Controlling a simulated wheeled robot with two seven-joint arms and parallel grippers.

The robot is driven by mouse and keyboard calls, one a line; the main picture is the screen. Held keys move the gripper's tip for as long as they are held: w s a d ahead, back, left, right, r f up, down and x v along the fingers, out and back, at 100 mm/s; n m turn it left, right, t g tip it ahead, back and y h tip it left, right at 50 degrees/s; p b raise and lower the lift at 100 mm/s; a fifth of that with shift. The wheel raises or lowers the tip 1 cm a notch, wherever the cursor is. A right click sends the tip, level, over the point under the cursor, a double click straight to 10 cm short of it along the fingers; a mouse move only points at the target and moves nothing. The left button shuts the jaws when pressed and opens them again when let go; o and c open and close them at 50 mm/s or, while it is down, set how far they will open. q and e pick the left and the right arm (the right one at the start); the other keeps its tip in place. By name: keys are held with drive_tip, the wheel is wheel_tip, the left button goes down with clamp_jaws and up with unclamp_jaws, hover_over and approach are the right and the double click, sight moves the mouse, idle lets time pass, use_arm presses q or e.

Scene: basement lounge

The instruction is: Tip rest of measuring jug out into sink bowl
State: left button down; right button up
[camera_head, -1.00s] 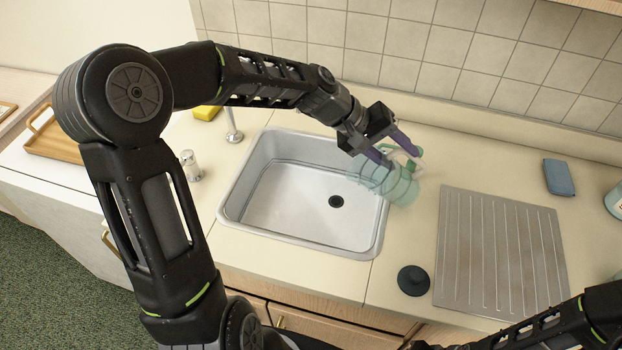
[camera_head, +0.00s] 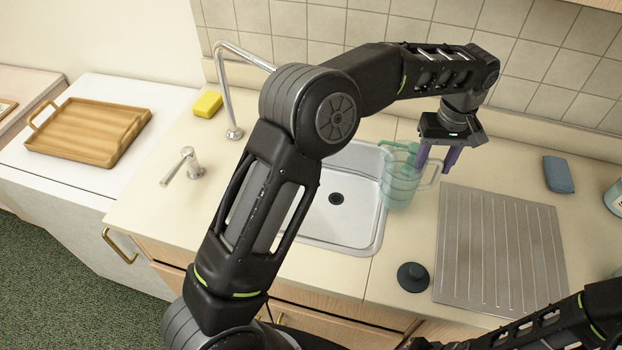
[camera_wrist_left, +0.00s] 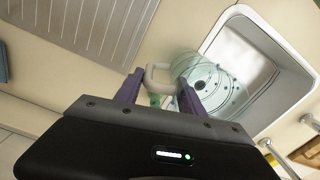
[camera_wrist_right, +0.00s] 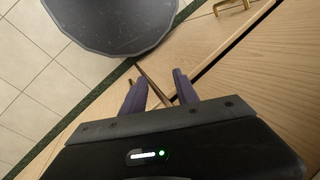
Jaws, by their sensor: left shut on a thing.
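The measuring jug (camera_head: 400,188), clear and green-tinted, is at the right rim of the sink bowl (camera_head: 350,222), roughly upright in the head view. I cannot tell whether its base touches the counter or sink rim. My left gripper (camera_head: 436,168) is on the jug's right side, shut on its pale handle. The left wrist view shows the handle (camera_wrist_left: 158,76) between the left fingers (camera_wrist_left: 160,88) and the clear jug body (camera_wrist_left: 212,82) overlapping the sink edge. Any contents are unclear. My right gripper (camera_wrist_right: 160,80) is open and empty, low before the wooden cabinet fronts.
A ribbed metal drainboard (camera_head: 498,250) lies right of the sink, with a dark round stopper (camera_head: 413,277) in front. A tall faucet (camera_head: 228,100), lever tap (camera_head: 185,166) and yellow sponge (camera_head: 207,104) stand left. A wooden tray (camera_head: 88,132) lies farther left; a blue cloth (camera_head: 559,174) lies right.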

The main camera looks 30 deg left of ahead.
use_arm(q)
drive_tip(key=shift+d+r, duration=0.1)
drive_tip(key=shift+r, duration=2.35)
